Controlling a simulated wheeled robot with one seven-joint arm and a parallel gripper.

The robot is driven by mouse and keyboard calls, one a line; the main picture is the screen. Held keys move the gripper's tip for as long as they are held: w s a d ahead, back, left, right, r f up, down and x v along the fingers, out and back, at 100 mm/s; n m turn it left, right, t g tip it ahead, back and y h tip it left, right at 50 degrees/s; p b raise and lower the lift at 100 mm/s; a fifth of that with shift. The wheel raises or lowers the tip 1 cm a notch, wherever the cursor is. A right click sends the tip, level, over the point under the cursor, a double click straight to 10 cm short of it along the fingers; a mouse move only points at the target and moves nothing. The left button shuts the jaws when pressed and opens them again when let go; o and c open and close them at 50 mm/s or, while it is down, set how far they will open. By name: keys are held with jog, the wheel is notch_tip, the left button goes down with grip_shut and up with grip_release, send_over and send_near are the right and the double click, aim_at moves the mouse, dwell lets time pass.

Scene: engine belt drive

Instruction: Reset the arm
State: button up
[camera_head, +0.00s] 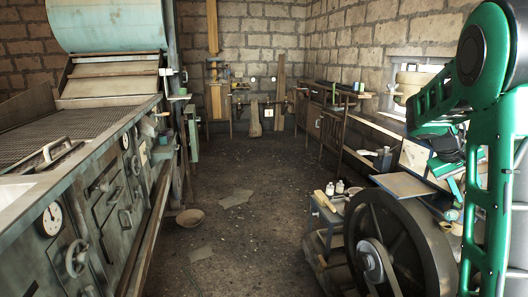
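My green arm rises along the right edge, with a large black joint at the top right. Its forearm slopes down and left to a dark wrist in front of the right-hand bench. The end of the arm, with my gripper (453,188), hangs there small and partly lost against clutter. I cannot make out its fingers or whether it holds anything. A large dark flywheel (398,235) with a belt pulley stands below it at the lower right. I cannot tell the gap between the arm and the wheel.
A long machine (108,180) with gauges and handwheels fills the left side. A shallow bowl (190,217) lies on the floor beside it. Small bottles (340,187) stand on a low stand near the flywheel. The middle floor (250,235) is mostly clear.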

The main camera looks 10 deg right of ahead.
jog(key=s+a+f+m+y, duration=0.1)
jog(key=s+a+f+y, duration=0.3)
jog(key=s+a, duration=0.9)
jog(key=s+a+f+m+y, duration=0.1)
jog(key=s+a+f+y, duration=0.2)
jog(key=s+a, duration=1)
jog(key=shift+f+y, duration=0.4)
jog(key=shift+y, duration=0.1)
jog(key=shift+w+f, duration=0.25)
jog(key=shift+w, duration=0.4)
